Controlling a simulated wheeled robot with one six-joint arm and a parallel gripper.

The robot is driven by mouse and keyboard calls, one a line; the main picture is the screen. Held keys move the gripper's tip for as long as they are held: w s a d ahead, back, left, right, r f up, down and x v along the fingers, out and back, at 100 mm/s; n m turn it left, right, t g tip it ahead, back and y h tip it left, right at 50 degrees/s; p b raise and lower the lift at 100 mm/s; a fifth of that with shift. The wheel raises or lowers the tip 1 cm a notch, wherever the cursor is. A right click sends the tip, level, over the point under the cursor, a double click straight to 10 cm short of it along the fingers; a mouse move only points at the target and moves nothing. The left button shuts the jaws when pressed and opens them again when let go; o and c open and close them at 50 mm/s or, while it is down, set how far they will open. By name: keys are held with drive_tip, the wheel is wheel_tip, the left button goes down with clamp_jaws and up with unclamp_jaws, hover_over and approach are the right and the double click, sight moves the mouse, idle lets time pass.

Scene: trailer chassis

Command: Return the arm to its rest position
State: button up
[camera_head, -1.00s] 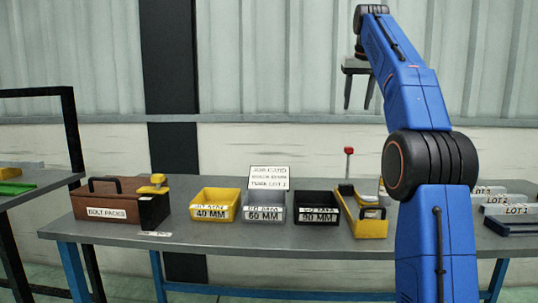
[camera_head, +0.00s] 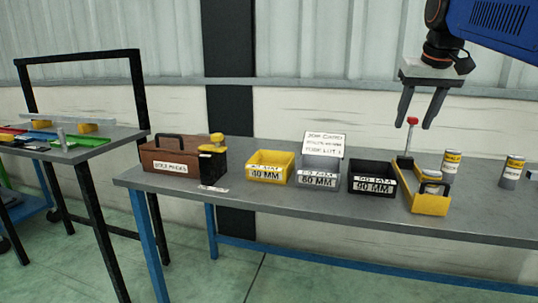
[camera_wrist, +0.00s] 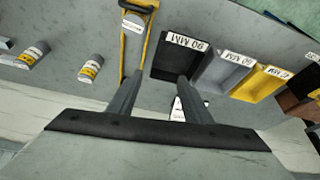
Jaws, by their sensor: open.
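My gripper (camera_head: 421,106) hangs above the back right part of the grey workbench, fingers pointing down. Its two dark fingers are apart with nothing between them. It is clear of the bench and close in the picture to a red-topped post (camera_head: 410,134); I cannot tell the exact gap. My blue arm (camera_head: 495,20) comes in from the top right corner. In the wrist view the gripper fingers (camera_wrist: 155,100) show spread, with the black 90 MM bin (camera_wrist: 178,58) beyond them.
The workbench (camera_head: 330,208) holds a brown bolt box (camera_head: 168,158), a yellow 40 MM bin (camera_head: 268,168), a grey 60 MM bin (camera_head: 318,174), a black 90 MM bin (camera_head: 372,180), a yellow tray (camera_head: 430,205) and yellow-labelled cylinders (camera_head: 451,162). A second table (camera_head: 85,152) stands left.

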drive_tip(key=s+a+f, duration=0.3)
drive_tip(key=s+f, duration=1)
drive_tip(key=f, duration=0.4)
drive_tip(key=s+a+f+n, duration=0.1)
drive_tip(key=s+a+f, duration=0.3)
drive_tip(key=s+f, duration=0.9)
wheel_tip(320, 180, down, 4)
drive_tip(key=shift+s+a+n+y, duration=0.15)
drive_tip(key=shift+s+n+y, duration=0.1)
drive_tip(key=shift+n+y, duration=0.05)
